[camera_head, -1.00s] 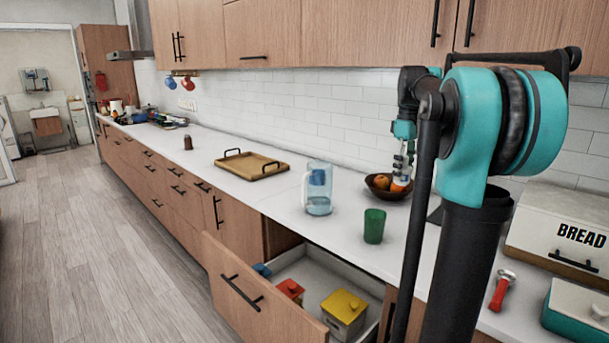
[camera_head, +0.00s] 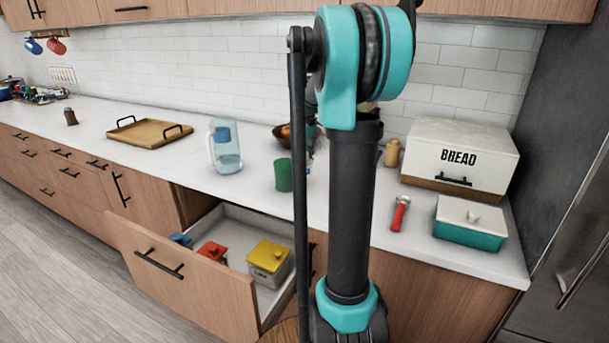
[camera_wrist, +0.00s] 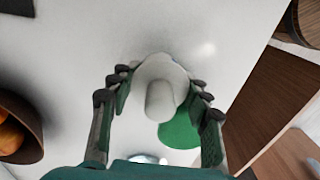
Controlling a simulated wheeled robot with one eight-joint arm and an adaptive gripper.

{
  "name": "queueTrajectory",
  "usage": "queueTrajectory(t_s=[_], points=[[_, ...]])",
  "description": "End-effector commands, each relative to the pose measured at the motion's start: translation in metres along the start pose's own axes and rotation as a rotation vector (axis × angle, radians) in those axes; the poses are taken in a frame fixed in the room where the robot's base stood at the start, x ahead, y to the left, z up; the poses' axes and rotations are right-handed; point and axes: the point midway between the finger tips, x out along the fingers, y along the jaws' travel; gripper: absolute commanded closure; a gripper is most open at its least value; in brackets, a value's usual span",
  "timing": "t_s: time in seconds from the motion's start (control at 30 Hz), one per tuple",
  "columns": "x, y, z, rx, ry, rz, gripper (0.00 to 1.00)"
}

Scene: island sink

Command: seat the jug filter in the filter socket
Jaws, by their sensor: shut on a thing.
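The jug filter (camera_wrist: 160,98) is a pale, rounded piece with a narrower stub, seen between the fingers in the wrist view. My gripper (camera_wrist: 158,82) is shut on it, above the white counter. In the head view my arm hides most of the gripper. The clear jug (camera_head: 226,160) stands upright on the counter, left of my arm. A blue insert (camera_head: 222,135) sits in its upper part, where the filter socket seems to be; its opening cannot be made out. The green cup (camera_head: 284,175) stands between jug and arm, and shows partly behind the filter in the wrist view (camera_wrist: 182,132).
A fruit bowl (camera_head: 283,136) is behind the cup, partly hidden by my arm. A wooden tray (camera_head: 150,133) lies left of the jug. An open drawer (camera_head: 190,280) with lidded boxes juts out below. A bread bin (camera_head: 460,155), red-handled tool (camera_head: 399,214) and teal box (camera_head: 470,222) stand right.

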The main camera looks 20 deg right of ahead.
Motion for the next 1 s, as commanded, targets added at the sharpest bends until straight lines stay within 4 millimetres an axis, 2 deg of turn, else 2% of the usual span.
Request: queueTrajectory(t_s=[0.33, 0.7, 0.73, 0.9, 1.0], points=[[0.037, 0.000, 0.000, 0.000, 0.000, 0.000, 0.88], [0.041, 0.000, 0.000, 0.000, 0.000, 0.000, 0.88], [0.040, 0.000, 0.000, 0.000, 0.000, 0.000, 0.49], [0.040, 0.000, 0.000, 0.000, 0.000, 0.000, 0.31], [0.040, 0.000, 0.000, 0.000, 0.000, 0.000, 0.31]])
